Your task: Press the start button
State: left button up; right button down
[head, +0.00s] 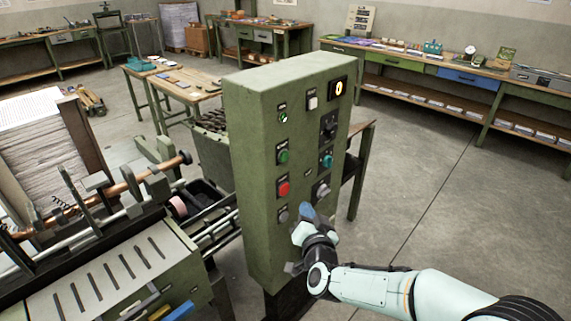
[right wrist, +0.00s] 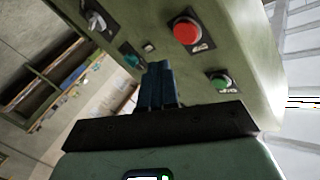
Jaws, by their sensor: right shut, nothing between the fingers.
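The green control box (head: 257,140) stands upright in the middle of the head view. On its panel, a green button (head: 283,157) sits above a red button (head: 283,188). In the right wrist view, the green button (right wrist: 219,82) is right of my fingers and the red button (right wrist: 187,31) is above them. The button labels are too small to read. My right gripper (head: 307,211) is shut and empty, low in front of the panel. Its closed blue fingertips also show in the right wrist view (right wrist: 158,68). I cannot tell whether they touch the panel. My left gripper is out of view.
A teal button (head: 326,160) and a grey selector knob (head: 321,190) are on the panel's right side. A machine with a copper-coloured rod (head: 130,186) and a paper stack (head: 45,160) stands at left. Open floor (head: 450,200) lies to the right. Workbenches line the walls.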

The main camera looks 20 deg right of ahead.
aim_at(284, 156)
notch_tip(284, 156, up, 11)
jog(key=s+d+m+t+h, duration=0.1)
jog(key=s+d+m+h, duration=0.1)
jog(key=d+h, duration=0.1)
jog(key=shift+s+m+t+b, duration=0.35)
jog(key=shift+m+t+b, duration=0.05)
jog(key=shift+a+f, duration=0.1)
jog(key=w+a+p, duration=0.3)
jog(key=w, duration=0.5)
jog(key=shift+a+p, duration=0.15)
jog(key=shift+p, duration=0.25)
jog(key=shift+w, duration=0.15)
dwell(1.0)
jog(key=shift+w+a, duration=0.2)
jog(key=shift+w, duration=0.15)
